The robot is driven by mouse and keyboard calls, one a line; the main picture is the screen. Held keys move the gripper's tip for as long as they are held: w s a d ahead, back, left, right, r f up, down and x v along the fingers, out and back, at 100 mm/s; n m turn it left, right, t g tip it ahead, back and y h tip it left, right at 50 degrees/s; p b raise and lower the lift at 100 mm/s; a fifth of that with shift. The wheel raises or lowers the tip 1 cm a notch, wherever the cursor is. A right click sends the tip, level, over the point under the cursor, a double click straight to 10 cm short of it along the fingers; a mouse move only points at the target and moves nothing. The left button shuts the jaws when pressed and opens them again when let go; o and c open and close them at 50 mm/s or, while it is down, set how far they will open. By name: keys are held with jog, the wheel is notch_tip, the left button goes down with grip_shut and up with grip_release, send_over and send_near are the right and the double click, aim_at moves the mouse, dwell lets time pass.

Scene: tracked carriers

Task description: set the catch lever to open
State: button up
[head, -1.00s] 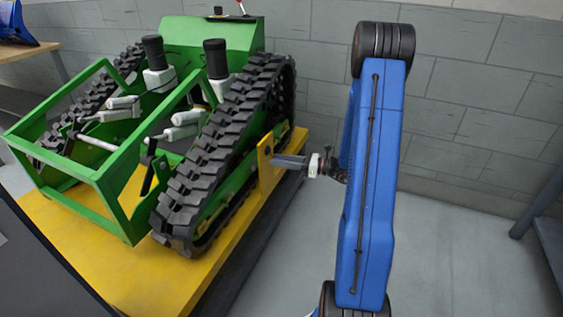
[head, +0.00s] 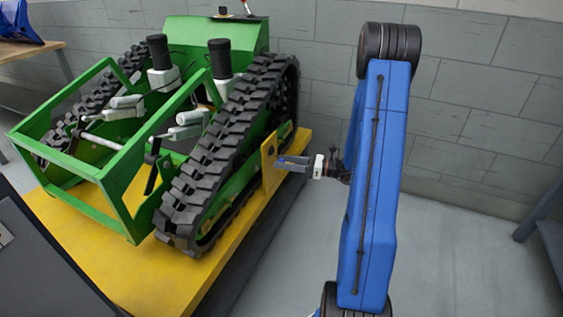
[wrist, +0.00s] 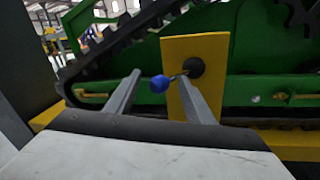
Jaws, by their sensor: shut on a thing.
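The catch lever is a short dark rod with a blue knob (wrist: 159,84). It comes from a round dark pivot (wrist: 194,67) on an upright yellow plate (wrist: 213,48) beside the green tracked carrier. In the wrist view the lever points left and slightly down from the pivot. In the head view my gripper (head: 291,162) reaches left to the yellow plate (head: 269,165). The lever is too small there to make out clearly.
The green carrier (head: 225,162) with black tracks stands on a yellow platform (head: 140,283). My blue arm fills the right middle of the head view. Grey floor is free right of the platform. A grey block wall stands behind, and a table edge (head: 550,240) shows at far right.

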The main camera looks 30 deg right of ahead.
jog(key=v, duration=1.6)
jog(key=shift+d, duration=0.3)
jog(key=s+a+r+n+g+h, duration=0.1)
jog(key=s+a+r+n+g, duration=0.3)
jog(key=a, duration=0.4)
jog(key=s+a+r+n+g+h, duration=0.1)
jog(key=a+r+n+g, duration=0.15)
jog(key=a+n, duration=0.35)
jog(key=s+a+r+n+g, duration=0.2)
jog(key=s+a+n+g, duration=0.15)
jog(key=a, duration=0.55)
jog(key=s+a+r+n+t+h, duration=0.1)
jog(key=s+a+r+n+h, duration=0.1)
jog(key=s+n+h, duration=0.3)
jog(key=s+a+r+n+t+h, duration=0.1)
jog(key=s+a+r+n+h, duration=0.1)
jog(key=s+r+n+h, duration=0.3)
jog(key=shift+s+a+r+n+t+h, duration=0.35)
jog(key=shift+s+n+h, duration=0.25)
jog(key=shift+s+n, duration=2)
jog(key=shift+w+n, duration=0.45)
jog(key=shift+w, duration=0.1)
